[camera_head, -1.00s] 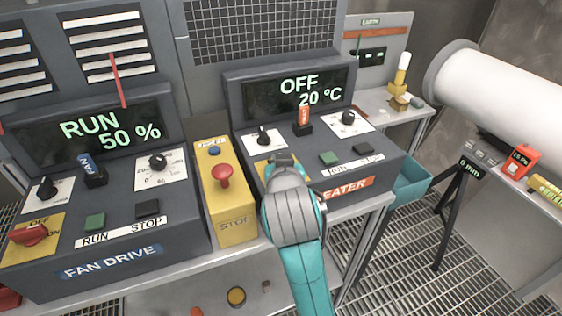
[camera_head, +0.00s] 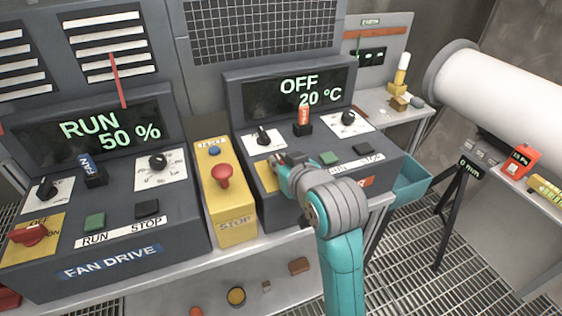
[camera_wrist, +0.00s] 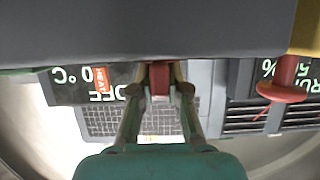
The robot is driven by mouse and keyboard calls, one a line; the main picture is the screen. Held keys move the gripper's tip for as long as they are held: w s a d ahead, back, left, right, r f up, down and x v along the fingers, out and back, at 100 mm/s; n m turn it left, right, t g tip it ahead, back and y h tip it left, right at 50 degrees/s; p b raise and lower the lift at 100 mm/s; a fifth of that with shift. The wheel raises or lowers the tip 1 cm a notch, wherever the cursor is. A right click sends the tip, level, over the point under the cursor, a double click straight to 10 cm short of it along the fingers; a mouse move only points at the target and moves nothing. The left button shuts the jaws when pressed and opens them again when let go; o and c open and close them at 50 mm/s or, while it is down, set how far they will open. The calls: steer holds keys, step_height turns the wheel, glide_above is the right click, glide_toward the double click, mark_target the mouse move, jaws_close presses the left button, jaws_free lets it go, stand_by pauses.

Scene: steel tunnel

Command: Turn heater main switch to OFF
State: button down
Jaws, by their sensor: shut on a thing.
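The heater box (camera_head: 270,207) stands right of the fan drive box, with a display (camera_head: 300,92) reading OFF and 20 °C. At its left front is a yellow switch plate (camera_head: 264,178), partly covered by my gripper (camera_head: 284,162). In the wrist view, my gripper (camera_wrist: 160,92) is shut on the red main switch handle (camera_wrist: 160,76), which sits between the two fingertips. Most of the handle is hidden in the head view, so its exact angle and the plate's lettering cannot be read.
A yellow box with a red stop button (camera_head: 222,175) stands close to the left of my gripper. The fan drive box (camera_head: 110,250) is farther left. A heater knob (camera_head: 263,136), orange tag (camera_head: 303,116) and green button (camera_head: 328,158) lie near my gripper.

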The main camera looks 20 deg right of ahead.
mark_target(281, 162)
steer(key=c, duration=1.2)
jaws_free()
steer(key=shift+o, duration=0.2)
steer(key=shift+r, duration=5)
